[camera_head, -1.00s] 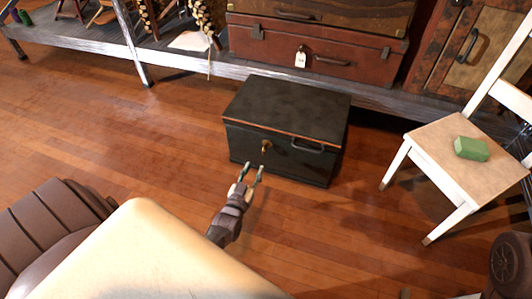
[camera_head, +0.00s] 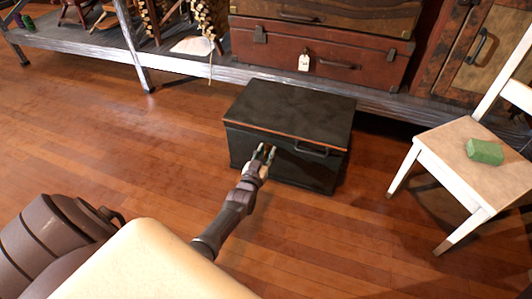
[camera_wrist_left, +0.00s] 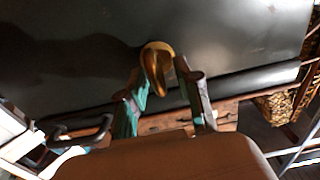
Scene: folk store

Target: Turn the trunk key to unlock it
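The black trunk (camera_head: 290,105) stands shut on the wooden floor, with a copper-coloured edge along its lid and a dark handle (camera_head: 312,150) on its front. My left gripper (camera_head: 265,152) is at the trunk's front, over the spot of the key, and hides it in the head view. In the left wrist view the brass key (camera_wrist_left: 156,66) sticks out of the trunk's dark front. My left gripper (camera_wrist_left: 168,100) is open there, one finger on each side of the key. I cannot tell whether either finger touches it. My right gripper is not in view.
A shelf (camera_head: 190,62) with a red suitcase (camera_head: 315,55) stands behind the trunk. A white chair (camera_head: 455,150) with a green block (camera_head: 485,151) is at the right. Floor between trunk and chair is clear.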

